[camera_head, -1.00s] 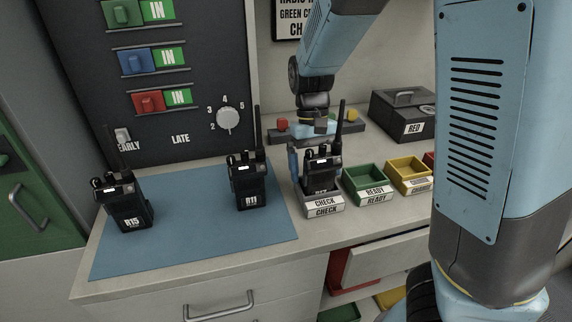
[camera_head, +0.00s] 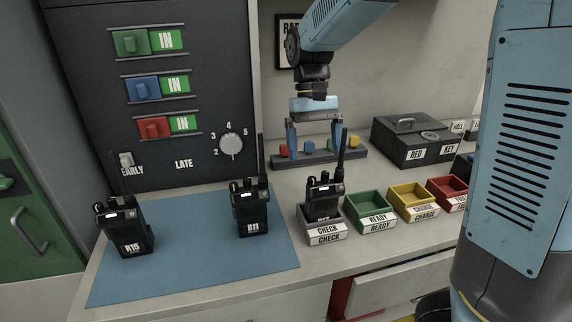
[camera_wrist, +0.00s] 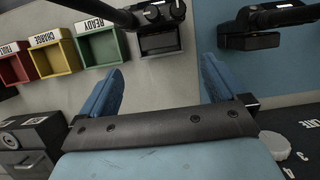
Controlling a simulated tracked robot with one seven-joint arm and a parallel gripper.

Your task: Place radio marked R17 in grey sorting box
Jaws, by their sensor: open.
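A black radio (camera_head: 324,200) with a tall antenna stands upright in the grey box marked CHECK (camera_head: 326,239); its number is hidden by the box front. Radio R15 (camera_head: 126,230) and radio R11 (camera_head: 251,215) stand on the blue mat (camera_head: 190,275). My gripper (camera_head: 315,154) is open and empty, fingers down, above and behind the CHECK box, apart from its radio. In the wrist view, that radio (camera_wrist: 155,12) and its grey box (camera_wrist: 160,42) lie beyond my open fingers (camera_wrist: 162,78).
Green READY (camera_head: 371,226), yellow CHARGE (camera_head: 413,213) and red (camera_head: 447,203) boxes stand in a row to the right. A dark key box (camera_head: 412,143) is behind them. A rail with coloured knobs (camera_head: 345,154) lies behind my gripper. An open drawer (camera_head: 400,283) juts out below.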

